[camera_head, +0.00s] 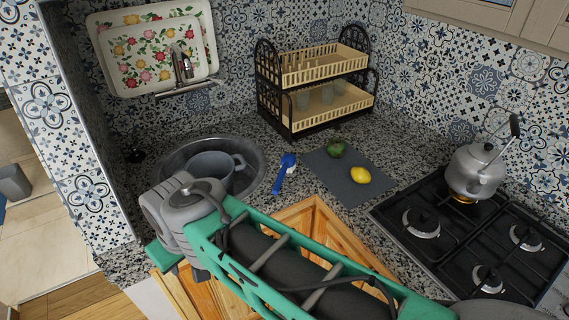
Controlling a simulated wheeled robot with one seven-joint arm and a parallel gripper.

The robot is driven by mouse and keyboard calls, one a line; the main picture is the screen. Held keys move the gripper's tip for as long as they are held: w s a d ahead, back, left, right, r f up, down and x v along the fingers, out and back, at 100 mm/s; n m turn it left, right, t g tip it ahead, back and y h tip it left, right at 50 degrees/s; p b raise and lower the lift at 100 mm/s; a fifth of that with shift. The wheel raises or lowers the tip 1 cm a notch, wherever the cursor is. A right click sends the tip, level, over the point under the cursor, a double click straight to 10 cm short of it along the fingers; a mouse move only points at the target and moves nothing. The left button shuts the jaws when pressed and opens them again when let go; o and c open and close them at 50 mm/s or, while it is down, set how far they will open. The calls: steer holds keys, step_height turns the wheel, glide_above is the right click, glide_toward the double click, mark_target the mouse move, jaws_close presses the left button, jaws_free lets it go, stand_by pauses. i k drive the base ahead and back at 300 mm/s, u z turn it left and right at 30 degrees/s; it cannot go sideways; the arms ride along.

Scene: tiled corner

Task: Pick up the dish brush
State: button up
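My arm, green and grey, crosses the lower middle of the camera_head view and ends in front of the sink. The end of my arm is left of and nearer than the brush, with a clear gap between them in the picture. My gripper's fingers are hidden behind the arm's end, so their state does not show.
A pot (214,168) sits in the sink (176,155). A two-tier rack (290,122) stands behind. A kettle (474,172) stands on the gas hob (448,264) at right.

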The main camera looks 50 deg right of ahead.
mark_target(288, 161)
steer(key=u, duration=0.2)
steer(key=i, duration=0.45)
steer(key=u, duration=0.1)
